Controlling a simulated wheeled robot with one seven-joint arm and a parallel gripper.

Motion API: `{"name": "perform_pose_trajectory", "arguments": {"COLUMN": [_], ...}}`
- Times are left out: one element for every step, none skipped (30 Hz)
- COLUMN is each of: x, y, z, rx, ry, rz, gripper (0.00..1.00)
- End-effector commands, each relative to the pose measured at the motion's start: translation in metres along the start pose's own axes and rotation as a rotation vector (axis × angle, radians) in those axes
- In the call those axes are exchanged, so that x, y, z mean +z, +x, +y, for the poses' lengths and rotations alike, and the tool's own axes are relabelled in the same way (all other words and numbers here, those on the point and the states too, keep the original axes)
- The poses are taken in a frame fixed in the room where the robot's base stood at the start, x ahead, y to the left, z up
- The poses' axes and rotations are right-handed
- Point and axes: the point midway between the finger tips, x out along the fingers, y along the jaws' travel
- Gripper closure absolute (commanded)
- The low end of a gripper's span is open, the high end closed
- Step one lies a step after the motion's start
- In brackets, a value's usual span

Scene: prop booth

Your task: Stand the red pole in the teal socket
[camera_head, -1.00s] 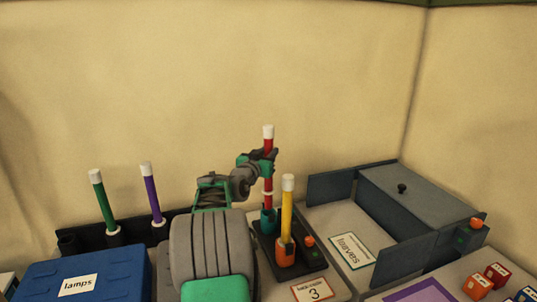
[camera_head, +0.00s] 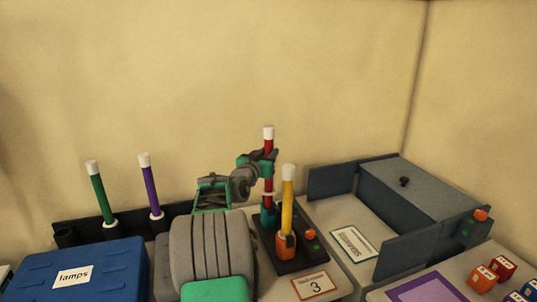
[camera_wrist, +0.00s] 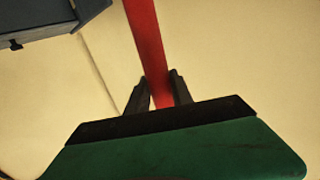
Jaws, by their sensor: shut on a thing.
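The red pole (camera_head: 268,180) has white bands at its top and lower part and stands about upright. Its lower end is at the teal socket (camera_head: 267,214) on a black base (camera_head: 294,264); the yellow pole partly covers this, so I cannot tell how deep it sits. My gripper (camera_head: 267,157) is shut around the upper part of the red pole. In the wrist view the red pole (camera_wrist: 146,40) passes between the two dark fingers (camera_wrist: 161,93).
A yellow pole (camera_head: 288,188) stands in an orange socket (camera_head: 286,246) in front. Green (camera_head: 100,195) and purple (camera_head: 151,187) poles stand in a rack at left. A blue box (camera_head: 95,270) is front left. A grey box (camera_head: 420,195) is at right.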

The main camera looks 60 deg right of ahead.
Motion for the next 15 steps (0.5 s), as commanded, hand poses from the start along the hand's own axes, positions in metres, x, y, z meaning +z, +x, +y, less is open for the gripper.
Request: {"name": "perform_pose_trajectory", "arguments": {"x": [0.004, 0.005, 0.007, 0.009, 0.010, 0.012, 0.013, 0.015, 0.016, 0.018, 0.019, 0.021, 0.022, 0.024, 0.026], "y": [0.000, 0.000, 0.000, 0.000, 0.000, 0.000, 0.000, 0.000, 0.000, 0.000, 0.000, 0.000, 0.000, 0.000, 0.000], "z": [0.000, 0.000, 0.000, 0.000, 0.000, 0.000, 0.000, 0.000, 0.000, 0.000, 0.000, 0.000, 0.000, 0.000, 0.000], "rx": [0.000, 0.000, 0.000, 0.000, 0.000, 0.000, 0.000, 0.000, 0.000, 0.000, 0.000, 0.000, 0.000, 0.000, 0.000], "ry": [0.001, 0.001, 0.001, 0.001, 0.001, 0.001, 0.001, 0.001, 0.001, 0.001, 0.001, 0.001, 0.001, 0.001, 0.001], "rz": [0.002, 0.002, 0.002, 0.002, 0.002, 0.002, 0.002, 0.002, 0.002, 0.002, 0.002, 0.002, 0.002, 0.002, 0.002], "gripper": [1.00, 1.00, 1.00, 1.00, 1.00, 1.00, 1.00, 1.00, 1.00, 1.00, 1.00, 1.00, 1.00, 1.00, 1.00]}}
